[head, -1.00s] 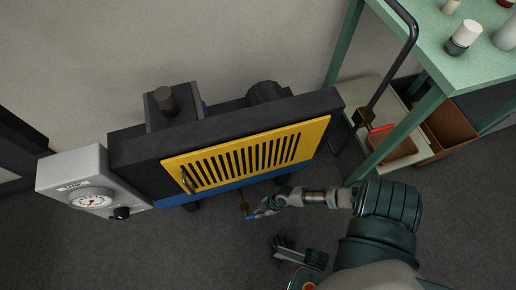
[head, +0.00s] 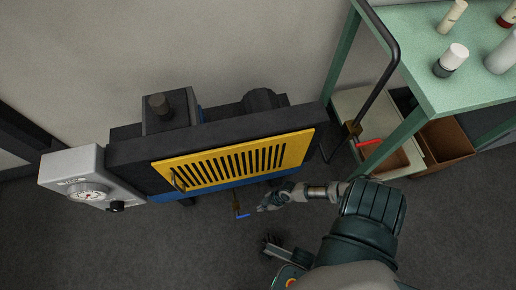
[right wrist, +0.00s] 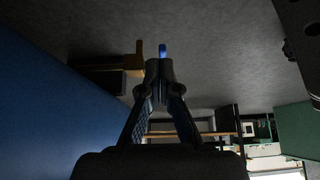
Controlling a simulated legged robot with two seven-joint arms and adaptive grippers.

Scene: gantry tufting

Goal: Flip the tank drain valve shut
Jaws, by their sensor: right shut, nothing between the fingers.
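The drain valve has a brass body (head: 236,201) below the front lower edge of the tank (head: 215,150) and a short blue lever (head: 243,215). In the head view the lever points right, crosswise to the body. My right gripper (head: 262,207) is shut and empty, just right of the lever with a small gap. In the right wrist view the brass body (right wrist: 135,65) lies beyond and left of the shut fingertips (right wrist: 158,70). The blue lever (right wrist: 162,50) shows just past the tips; its lower part is hidden. A grey hand-like part of mine is at lower centre, its jaws unclear.
A gauge box (head: 85,180) stands at the left of the tank. A green bench (head: 470,85) with bottles is at right. A dark pipe with another brass valve (head: 352,129) and red lever (head: 368,143) stands beside it. The floor before the tank is clear.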

